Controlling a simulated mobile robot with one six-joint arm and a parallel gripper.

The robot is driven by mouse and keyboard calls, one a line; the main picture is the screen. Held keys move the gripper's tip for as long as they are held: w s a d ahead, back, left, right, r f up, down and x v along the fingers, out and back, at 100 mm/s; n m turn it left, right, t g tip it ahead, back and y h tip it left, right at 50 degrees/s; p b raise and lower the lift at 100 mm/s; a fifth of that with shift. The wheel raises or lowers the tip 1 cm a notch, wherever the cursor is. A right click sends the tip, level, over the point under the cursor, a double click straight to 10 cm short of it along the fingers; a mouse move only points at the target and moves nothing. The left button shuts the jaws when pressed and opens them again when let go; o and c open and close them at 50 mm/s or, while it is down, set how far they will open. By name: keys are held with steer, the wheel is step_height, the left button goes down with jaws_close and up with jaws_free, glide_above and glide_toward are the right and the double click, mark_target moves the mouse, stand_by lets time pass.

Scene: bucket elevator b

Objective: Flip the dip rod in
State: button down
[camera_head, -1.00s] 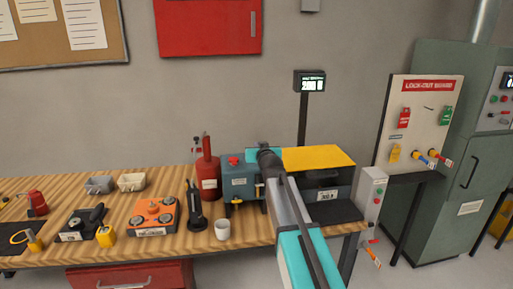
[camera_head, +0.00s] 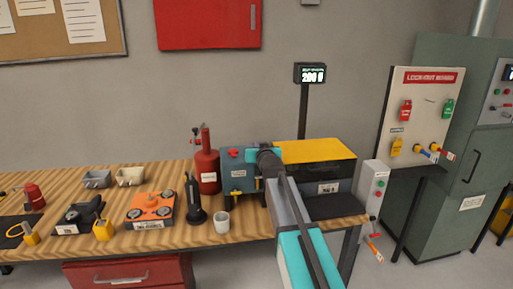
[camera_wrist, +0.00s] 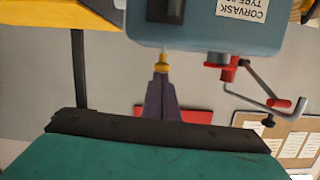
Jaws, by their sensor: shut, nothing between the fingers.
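The blue-grey unit (camera_head: 240,180) stands on the wooden bench, and its labelled body (camera_wrist: 200,25) fills the top of the wrist view, which looks upside down. A small yellow piece (camera_wrist: 161,62) stands out from the unit's edge; it may be the dip rod, but I cannot be sure. A red fitting with a bent metal crank (camera_wrist: 262,95) is beside it. My gripper (camera_wrist: 161,80) is shut, its dark fingers tapering to the yellow piece; contact cannot be told. In the head view my arm hides the fingers and the yellow piece.
A red extinguisher (camera_head: 207,168), black stand (camera_head: 194,205) and white cup (camera_head: 221,222) are left of the unit. A yellow-topped machine (camera_head: 318,152) and grey control box (camera_head: 372,188) are to its right. A display (camera_head: 310,74) rises behind.

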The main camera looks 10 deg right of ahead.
steer(key=shift+f, duration=0.2)
steer(key=shift+r, duration=0.55)
steer(key=s+r+b, duration=0.2)
steer(key=s+r, duration=0.3)
steer(key=s, duration=0.5)
steer(key=shift+d+r, duration=0.15)
